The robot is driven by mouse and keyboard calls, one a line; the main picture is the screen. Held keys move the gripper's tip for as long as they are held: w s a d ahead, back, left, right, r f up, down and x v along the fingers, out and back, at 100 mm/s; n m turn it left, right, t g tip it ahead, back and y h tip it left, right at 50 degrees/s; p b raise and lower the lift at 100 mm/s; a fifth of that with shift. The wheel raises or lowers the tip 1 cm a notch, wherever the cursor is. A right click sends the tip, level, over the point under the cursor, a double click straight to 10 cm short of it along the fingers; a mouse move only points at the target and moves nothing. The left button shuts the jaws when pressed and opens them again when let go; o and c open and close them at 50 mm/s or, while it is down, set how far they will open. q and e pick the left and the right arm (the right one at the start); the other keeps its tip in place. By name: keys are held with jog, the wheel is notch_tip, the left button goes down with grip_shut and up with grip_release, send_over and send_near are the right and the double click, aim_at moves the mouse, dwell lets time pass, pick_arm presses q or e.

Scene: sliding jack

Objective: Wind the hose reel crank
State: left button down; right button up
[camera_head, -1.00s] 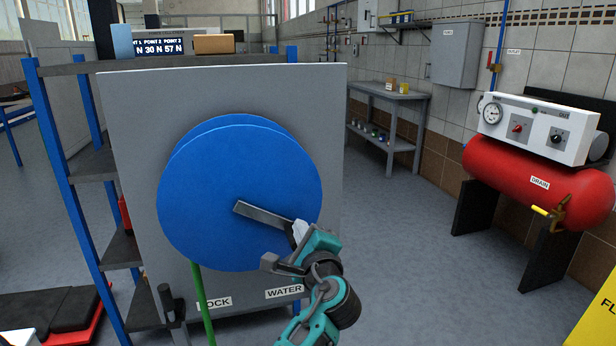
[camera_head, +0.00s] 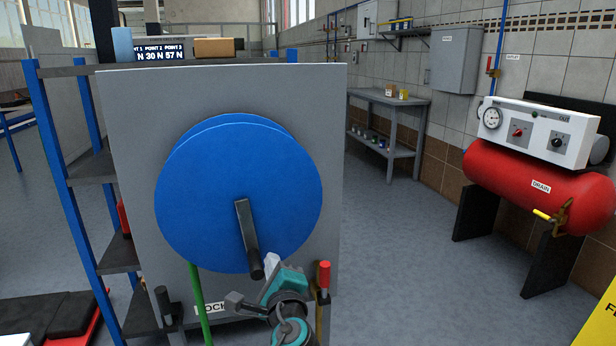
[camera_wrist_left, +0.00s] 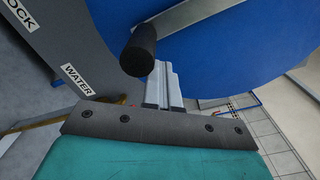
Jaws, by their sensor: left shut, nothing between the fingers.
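The blue hose reel (camera_head: 215,190) is mounted on a grey panel (camera_head: 125,120). Its grey crank arm (camera_head: 246,225) points down and slightly right from the hub, with a dark knob (camera_head: 256,268) at its end. My left gripper (camera_head: 272,262) is shut and empty, just right of and below the knob. In the left wrist view the knob (camera_wrist_left: 138,50) sits just beyond and left of the fingertips (camera_wrist_left: 161,70); I cannot tell whether they touch. A green hose (camera_head: 200,305) hangs below the reel. My right gripper is not in view.
A red-topped valve handle (camera_head: 324,275) stands right beside my left gripper. A dark lever (camera_head: 163,302) is at the panel's lower left. A red tank (camera_head: 535,185) stands at the right, with open floor (camera_head: 400,250) between.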

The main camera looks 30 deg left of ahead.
pick_arm(q)
jog(key=p+v, duration=0.1)
jog(key=v, duration=0.7)
jog(key=shift+w+d+r, duration=0.35)
jog(key=shift+w, duration=0.05)
dwell(0.4)
dwell(0.3)
